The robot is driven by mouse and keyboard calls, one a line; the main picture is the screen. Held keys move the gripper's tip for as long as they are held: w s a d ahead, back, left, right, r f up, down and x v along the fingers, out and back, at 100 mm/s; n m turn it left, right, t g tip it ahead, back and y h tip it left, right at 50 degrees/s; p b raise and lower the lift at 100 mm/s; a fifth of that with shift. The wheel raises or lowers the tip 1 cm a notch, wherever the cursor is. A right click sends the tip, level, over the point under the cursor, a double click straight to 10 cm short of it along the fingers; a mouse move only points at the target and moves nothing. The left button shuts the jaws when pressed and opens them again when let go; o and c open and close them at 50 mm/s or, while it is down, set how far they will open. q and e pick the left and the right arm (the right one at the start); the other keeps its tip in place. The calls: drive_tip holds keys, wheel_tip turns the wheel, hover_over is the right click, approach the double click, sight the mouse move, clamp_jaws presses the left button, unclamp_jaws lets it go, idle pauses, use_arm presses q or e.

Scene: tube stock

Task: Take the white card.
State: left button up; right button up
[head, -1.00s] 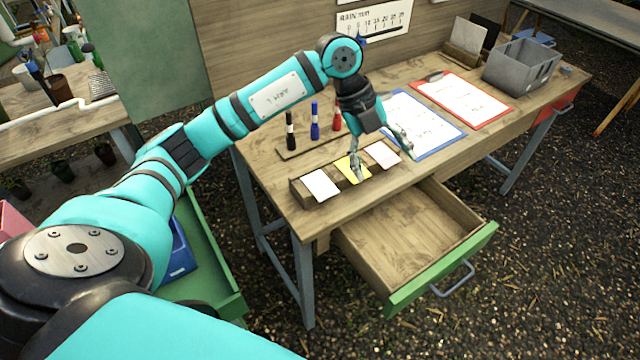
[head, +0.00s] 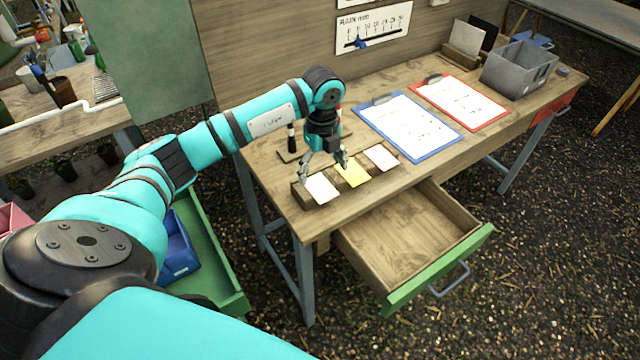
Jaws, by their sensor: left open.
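The white card (head: 322,189) stands at the left end of a wooden card block (head: 300,196) near the desk's front edge. A yellow card (head: 353,174) and a pale pinkish card (head: 381,158) stand to its right in the same block. My left gripper (head: 323,168) points down with its fingers apart, just behind and above the white card. One finger is near the card's left side and the other is by the yellow card. I cannot tell whether a finger touches a card. My right gripper is out of view.
Marker pens stand behind the block, partly hidden by my left gripper; the black one (head: 291,138) shows. A blue clipboard (head: 408,125), a red clipboard (head: 460,100) and a grey bin (head: 520,72) are to the right. An open, empty drawer (head: 410,235) juts out below.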

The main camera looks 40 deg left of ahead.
sight(320, 187)
use_arm(q)
drive_tip(key=shift+f+p, duration=0.4)
drive_tip(key=shift+f, duration=0.15)
drive_tip(key=f, duration=0.1)
drive_tip(key=f+p, duration=0.1)
drive_tip(key=f, duration=0.1)
drive_tip(key=shift+a+f+p, duration=0.3)
drive_tip(key=shift+f, duration=0.4)
drive_tip(key=shift+c, duration=0.3)
drive_tip(key=c, duration=0.8)
